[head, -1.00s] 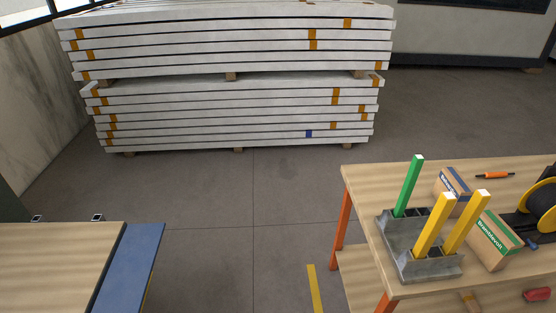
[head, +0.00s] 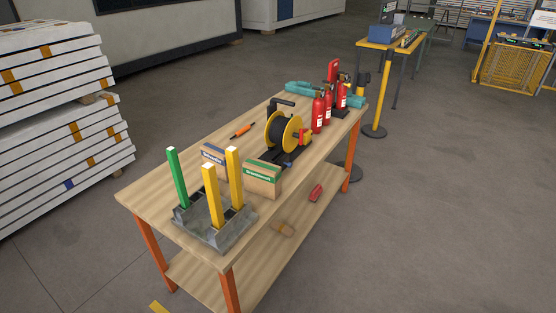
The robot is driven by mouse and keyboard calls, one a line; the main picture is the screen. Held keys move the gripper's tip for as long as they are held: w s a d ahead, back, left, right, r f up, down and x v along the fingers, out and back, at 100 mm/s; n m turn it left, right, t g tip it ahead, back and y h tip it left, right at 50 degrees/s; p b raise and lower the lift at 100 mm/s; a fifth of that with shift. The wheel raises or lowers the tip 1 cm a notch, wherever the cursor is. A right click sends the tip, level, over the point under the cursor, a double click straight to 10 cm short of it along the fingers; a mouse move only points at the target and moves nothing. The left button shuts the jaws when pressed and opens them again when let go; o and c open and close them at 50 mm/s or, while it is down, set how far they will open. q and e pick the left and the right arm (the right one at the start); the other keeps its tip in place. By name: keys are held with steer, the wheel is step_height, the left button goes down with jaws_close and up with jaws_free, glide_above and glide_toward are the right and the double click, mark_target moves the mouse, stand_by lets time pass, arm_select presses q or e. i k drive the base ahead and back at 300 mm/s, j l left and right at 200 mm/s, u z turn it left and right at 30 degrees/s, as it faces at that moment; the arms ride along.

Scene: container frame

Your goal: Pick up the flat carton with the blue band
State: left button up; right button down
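A small brown carton with a blue band (head: 213,156) stands on the wooden workbench (head: 150,192). It is behind the yellow posts and partly hidden by them. A similar carton with a green band (head: 262,179) stands to its right and nearer. Neither of my grippers shows in the head view.
A grey block (head: 222,232) with a green post (head: 177,176) and two yellow posts stands at the bench's near end. A cable reel (head: 284,134), an orange screwdriver (head: 242,130) and red fire extinguishers (head: 318,113) are farther along. Stacked white panels (head: 55,150) stand left.

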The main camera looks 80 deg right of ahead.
mark_target(211, 152)
steer(key=z, duration=4.85)
steer(key=k+j+z, duration=0.1)
steer(key=z, duration=0.8)
steer(key=k+j+z, duration=0.1)
steer(key=k+z, duration=0.4)
steer(key=k, duration=0.25)
steer(key=k+l+z, duration=0.2)
steer(key=k+z, duration=0.25)
steer(key=k, duration=0.35)
steer(key=k+z, duration=0.2)
steer(key=k, duration=0.4)
steer(key=k+z, duration=0.2)
steer(key=k, duration=0.4)
steer(key=k+l+z, duration=0.15)
steer(key=k, duration=0.45)
steer(key=k+z, duration=0.15)
steer(key=k, duration=0.75)
